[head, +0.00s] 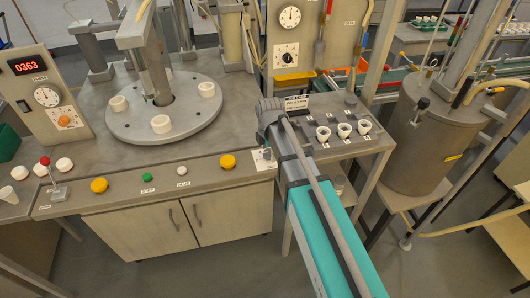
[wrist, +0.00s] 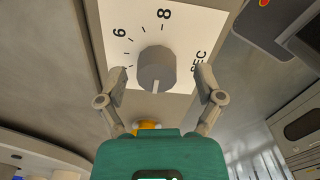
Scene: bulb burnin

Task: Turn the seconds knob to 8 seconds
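In the wrist view, the grey round seconds knob (wrist: 157,68) sits on a white dial plate (wrist: 118,14) printed with 6, 8 and SEC and short tick marks. A pale line on the knob points down in the picture, toward my palm and away from the 8. My gripper (wrist: 161,82) is open, with one finger on each side of the knob and a visible gap on both sides. In the head view, a small white plate (head: 264,160) lies at the counter's front right corner beside my arm; my gripper is not clearly visible there.
A yellow button (head: 228,161) is left of the small plate; a yellow button (wrist: 147,125) also shows behind my fingers. White, green and yellow buttons line the counter front. A round turntable (head: 165,128) with white cups stands behind. A side table (head: 345,150) holds several white cups.

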